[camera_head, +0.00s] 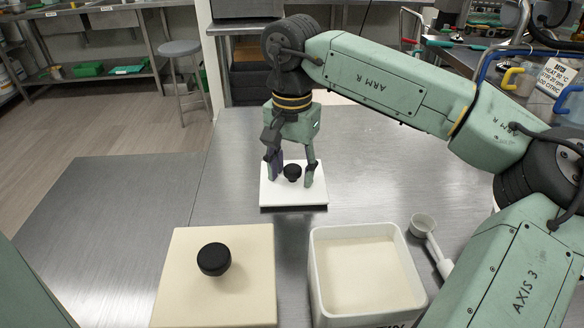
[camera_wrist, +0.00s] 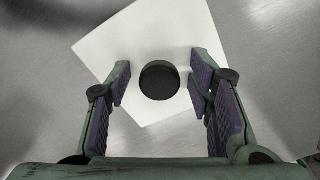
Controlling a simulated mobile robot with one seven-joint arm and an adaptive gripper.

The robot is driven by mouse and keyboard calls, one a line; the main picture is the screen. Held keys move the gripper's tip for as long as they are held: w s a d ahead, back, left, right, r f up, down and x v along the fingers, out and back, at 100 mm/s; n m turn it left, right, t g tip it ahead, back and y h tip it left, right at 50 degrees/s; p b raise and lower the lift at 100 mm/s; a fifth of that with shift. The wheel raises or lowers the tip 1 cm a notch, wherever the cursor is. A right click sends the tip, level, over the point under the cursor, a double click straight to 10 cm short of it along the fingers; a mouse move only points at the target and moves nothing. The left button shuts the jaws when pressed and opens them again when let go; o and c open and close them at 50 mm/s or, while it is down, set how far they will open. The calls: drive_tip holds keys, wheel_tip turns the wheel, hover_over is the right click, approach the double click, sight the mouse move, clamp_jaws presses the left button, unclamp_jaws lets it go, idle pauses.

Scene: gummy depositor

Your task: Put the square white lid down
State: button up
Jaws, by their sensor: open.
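The square white lid (camera_head: 292,196) with a round black knob (camera_head: 292,172) lies flat on the steel table, behind the white tub. It also shows in the wrist view (camera_wrist: 115,50), turned at an angle below the gripper. My gripper (camera_head: 290,172) is above the lid with its fingers on either side of the knob. In the wrist view the fingers (camera_wrist: 160,85) are open, with clear gaps on both sides of the black knob (camera_wrist: 159,80). The fingers hold nothing.
A cream square lid (camera_head: 180,270) with a black knob stands at the front left. The table left of the white lid is clear.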

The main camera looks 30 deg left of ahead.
sight(292, 169)
wheel_tip(292, 169, up, 12)
drive_tip(key=shift+r+b, duration=0.15)
drive_tip(key=shift+b, duration=0.15)
